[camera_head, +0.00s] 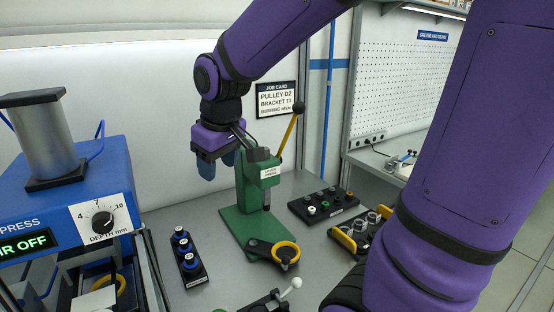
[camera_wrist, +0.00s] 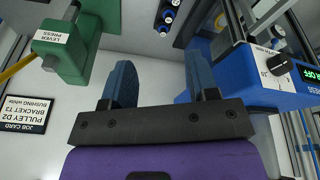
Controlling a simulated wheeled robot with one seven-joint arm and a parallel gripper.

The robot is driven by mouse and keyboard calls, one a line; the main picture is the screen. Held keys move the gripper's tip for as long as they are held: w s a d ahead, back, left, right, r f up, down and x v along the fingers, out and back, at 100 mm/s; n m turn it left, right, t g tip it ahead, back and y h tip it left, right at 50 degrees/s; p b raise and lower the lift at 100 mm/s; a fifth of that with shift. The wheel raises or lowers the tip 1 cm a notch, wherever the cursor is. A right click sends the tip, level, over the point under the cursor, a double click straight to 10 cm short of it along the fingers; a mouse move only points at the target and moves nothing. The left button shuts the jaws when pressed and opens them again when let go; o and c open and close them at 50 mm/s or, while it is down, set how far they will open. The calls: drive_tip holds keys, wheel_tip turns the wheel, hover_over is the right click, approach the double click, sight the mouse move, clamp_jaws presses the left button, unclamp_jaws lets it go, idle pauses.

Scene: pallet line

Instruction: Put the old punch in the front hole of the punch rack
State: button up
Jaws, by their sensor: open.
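The likely punch rack (camera_head: 203,281) is a narrow black block left of the green press. Several blue-and-silver pieces (camera_head: 185,245) stand in a row in it; its front end looks bare, but I cannot make out a hole. They also show at the top of the wrist view (camera_wrist: 166,16). I cannot single out the old punch. The green lever press (camera_head: 247,185) has a dark ram (camera_head: 266,198) pointing down; whether a punch sits in it is unclear. My gripper (camera_head: 218,170) is open and empty, raised left of the press head. Its blue fingers point downward.
A blue press (camera_head: 60,200) with a depth dial stands at left. A black tray of small bushings (camera_head: 323,205) and a tray of metal parts (camera_head: 362,232) lie right. The yellow-shafted press lever (camera_head: 290,135) rises behind.

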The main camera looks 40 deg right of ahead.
drive_tip(key=s+d+r+m+t, duration=0.1)
drive_tip(key=s+r, duration=0.1)
drive_tip(key=s, duration=0.5)
drive_tip(key=s+d+r+m+t, duration=0.1)
drive_tip(key=s+r, duration=0.2)
drive_tip(key=s, duration=0.5)
drive_tip(key=shift+s+m, duration=0.15)
drive_tip(key=shift+m, duration=0.25)
